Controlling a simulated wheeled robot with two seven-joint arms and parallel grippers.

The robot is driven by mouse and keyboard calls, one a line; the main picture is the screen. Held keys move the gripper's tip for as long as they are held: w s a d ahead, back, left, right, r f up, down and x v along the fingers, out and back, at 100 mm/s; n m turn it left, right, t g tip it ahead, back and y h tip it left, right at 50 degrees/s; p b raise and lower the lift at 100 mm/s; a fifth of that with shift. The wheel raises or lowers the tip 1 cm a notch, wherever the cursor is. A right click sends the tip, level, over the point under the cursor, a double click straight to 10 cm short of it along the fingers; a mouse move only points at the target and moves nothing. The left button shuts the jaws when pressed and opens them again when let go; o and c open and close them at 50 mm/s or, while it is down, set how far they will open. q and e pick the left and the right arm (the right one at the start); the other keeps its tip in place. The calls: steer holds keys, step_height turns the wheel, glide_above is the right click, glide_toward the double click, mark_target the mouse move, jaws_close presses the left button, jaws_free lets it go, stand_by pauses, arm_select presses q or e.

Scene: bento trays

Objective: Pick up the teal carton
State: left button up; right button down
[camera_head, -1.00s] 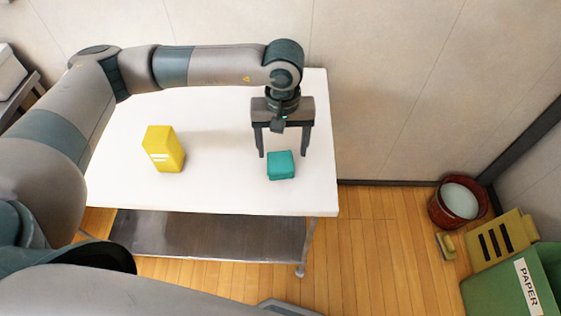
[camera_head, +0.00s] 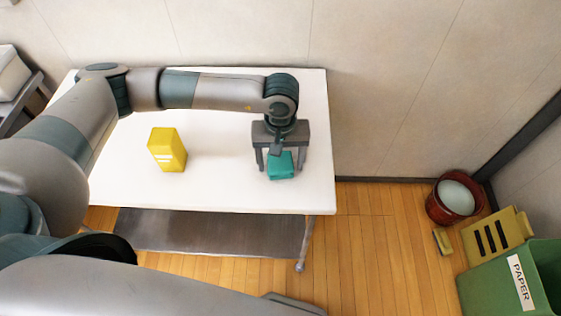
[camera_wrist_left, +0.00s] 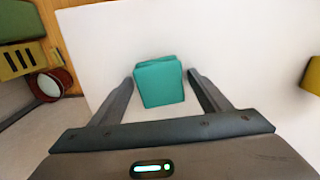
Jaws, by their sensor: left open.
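The teal carton (camera_head: 281,166) sits on the white table (camera_head: 220,185) near its right end. In the left wrist view the carton (camera_wrist_left: 159,82) shows between and slightly beyond the fingertips. My left gripper (camera_head: 281,172) is open, pointing down, with its fingers on either side of the carton. The left gripper's fingers also show in the left wrist view (camera_wrist_left: 161,78), with white table visible between each finger and the carton. My right gripper is not in view.
A yellow carton (camera_head: 167,150) stands to the left on the same table. On the floor at right are a red bucket (camera_head: 452,205), a yellow slotted box (camera_head: 492,238) and a green bin (camera_head: 500,285) labelled PAPER. The table between the cartons is clear.

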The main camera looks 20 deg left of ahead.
mark_target(281, 161)
arm_select(q)
steer(key=shift+c, duration=0.6)
steer(key=c, duration=1)
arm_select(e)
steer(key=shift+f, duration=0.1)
